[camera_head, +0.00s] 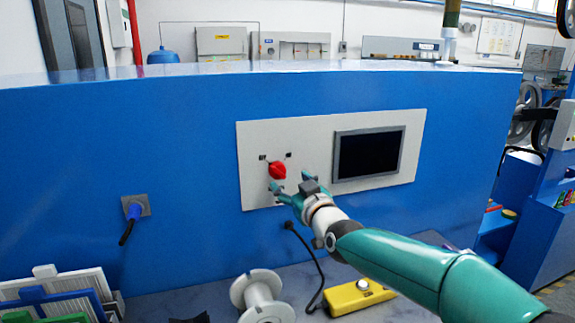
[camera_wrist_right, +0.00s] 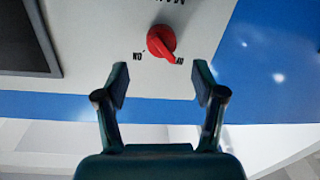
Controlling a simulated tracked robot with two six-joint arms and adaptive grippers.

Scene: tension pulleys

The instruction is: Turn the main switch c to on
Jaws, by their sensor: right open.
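The main switch, a red rotary knob (camera_head: 278,171), sits on a light grey panel (camera_head: 222,0) in the blue cabinet front, left of a dark screen. It also shows in the right wrist view (camera_wrist_right: 161,41), with small dark labels around it and its handle slanting toward the lower right of that picture. My right gripper (camera_head: 291,184) is just in front of the panel, close to the knob. In the right wrist view its two fingers (camera_wrist_right: 161,85) are spread, with the knob ahead of the gap and nothing between them. My left gripper is out of view.
A dark screen (camera_head: 368,153) is set in the panel right of the knob. A blue plug (camera_head: 134,211) sits in a socket at left. A white spool (camera_head: 262,297) and a yellow box with a button (camera_head: 358,296) lie below. Racks stand at lower left.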

